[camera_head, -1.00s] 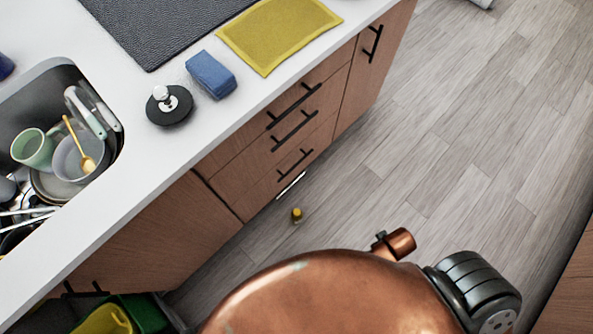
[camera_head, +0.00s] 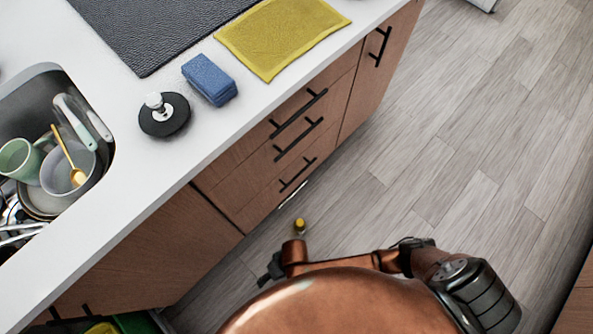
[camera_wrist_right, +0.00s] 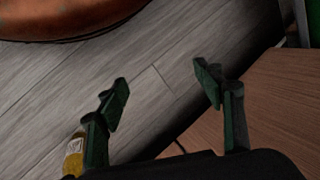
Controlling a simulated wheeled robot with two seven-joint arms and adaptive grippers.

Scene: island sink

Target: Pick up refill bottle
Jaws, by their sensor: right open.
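The refill bottle (camera_head: 300,226) is a small bottle with a yellow top, standing on the floor near the cabinet base. My right gripper (camera_head: 270,268) shows as a small dark shape below and left of it, partly hidden by my own body. In the right wrist view my right gripper (camera_wrist_right: 160,92) is open, with nothing between its fingers. A yellow, labelled object that looks like the bottle (camera_wrist_right: 75,158) is at the lower left there, outside the left finger and partly hidden by it. My left gripper is not in view.
The wooden cabinet (camera_head: 150,250) with dark handles borders the floor; its face also fills the right of the wrist view (camera_wrist_right: 270,110). The counter holds a blue sponge (camera_head: 209,80), a yellow cloth (camera_head: 280,35) and a sink of dishes. The floor at right is clear.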

